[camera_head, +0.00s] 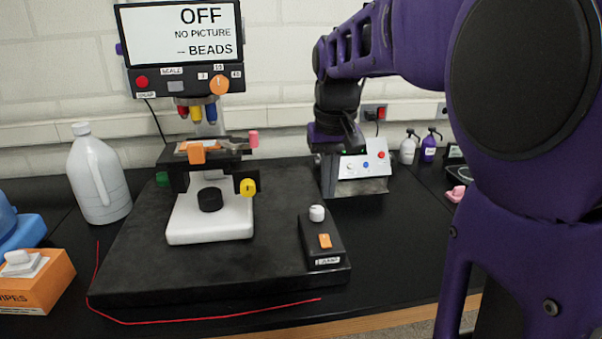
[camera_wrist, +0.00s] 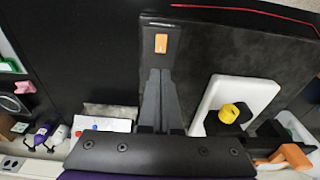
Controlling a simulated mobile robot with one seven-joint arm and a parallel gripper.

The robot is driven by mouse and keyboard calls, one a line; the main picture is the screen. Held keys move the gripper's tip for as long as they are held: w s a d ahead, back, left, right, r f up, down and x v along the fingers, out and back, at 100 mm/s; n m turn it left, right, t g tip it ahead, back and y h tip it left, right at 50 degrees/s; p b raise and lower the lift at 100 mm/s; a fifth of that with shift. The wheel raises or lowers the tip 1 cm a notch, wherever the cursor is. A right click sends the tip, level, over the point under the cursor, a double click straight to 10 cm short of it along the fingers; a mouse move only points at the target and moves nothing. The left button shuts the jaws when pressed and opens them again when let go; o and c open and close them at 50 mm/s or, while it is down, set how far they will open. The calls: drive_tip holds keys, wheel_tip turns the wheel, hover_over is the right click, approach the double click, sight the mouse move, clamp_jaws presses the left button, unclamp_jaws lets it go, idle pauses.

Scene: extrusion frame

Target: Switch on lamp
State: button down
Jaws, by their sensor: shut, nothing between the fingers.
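The small black control box (camera_head: 323,262) sits on the right part of the dark base board, with an orange switch (camera_head: 325,240), a white knob (camera_head: 317,213) and a small label too blurred to read. The microscope (camera_head: 210,205) stands to its left; its screen (camera_head: 182,35) reads "OFF NO PICTURE – BEADS". My gripper (camera_head: 328,178) is shut and empty, behind the box in the head view. In the wrist view the shut fingers (camera_wrist: 158,72) point toward the orange switch (camera_wrist: 161,43), with a gap in the picture. The knob is not visible there, apparently behind the fingers.
A silver box with coloured buttons (camera_head: 362,170) stands behind my gripper. A white jug (camera_head: 98,175) and an orange wipes box (camera_head: 38,285) are at the left. A red cord (camera_head: 215,317) runs along the board's front edge. Small bottles (camera_head: 408,150) stand at the back right.

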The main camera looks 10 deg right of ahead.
sight(324, 235)
drive_tip(key=f, duration=0.7)
drive_tip(key=w+f+b, duration=0.1)
drive_tip(key=f, duration=0.2)
drive_tip(key=shift+w+f, duration=0.1)
drive_tip(key=shift+f, duration=0.1)
drive_tip(key=shift+w+f, duration=0.1)
drive_tip(key=shift+f, duration=0.2)
drive_tip(key=shift+s+r, duration=0.2)
drive_tip(key=shift+s, duration=0.6)
drive_tip(key=shift+r, duration=0.1)
